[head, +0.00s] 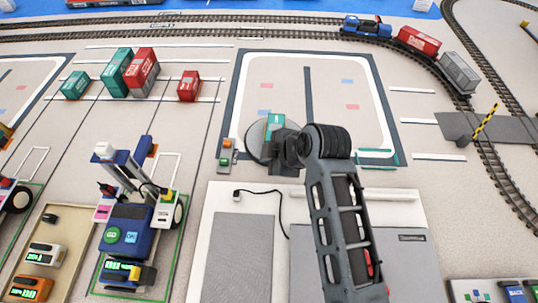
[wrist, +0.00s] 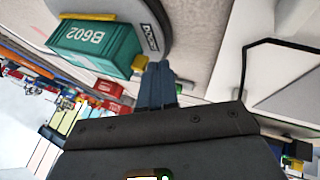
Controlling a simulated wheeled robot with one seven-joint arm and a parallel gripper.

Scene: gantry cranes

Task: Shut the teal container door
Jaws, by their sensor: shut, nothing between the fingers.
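The teal container (head: 273,122) stands on a round grey turntable (head: 257,145) in the head view, partly hidden by my arm. In the wrist view the teal container (wrist: 95,46) shows its side marked B602, and the turntable (wrist: 152,25) carries the word DOORS. I cannot make out whether its door is open or shut. My gripper (wrist: 155,70) has its dark blue fingers together, with nothing between them. The fingertips appear close to the container's lower right corner, beside a small yellow piece (wrist: 140,63); contact cannot be told. In the head view the fingers are hidden behind my wrist.
A control box (head: 227,153) with coloured buttons stands left of the turntable. Teal and red containers (head: 143,72) stand at the back left. A blue gantry crane (head: 130,225) is at the left front. A train (head: 418,42) sits on curved track at the back right.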

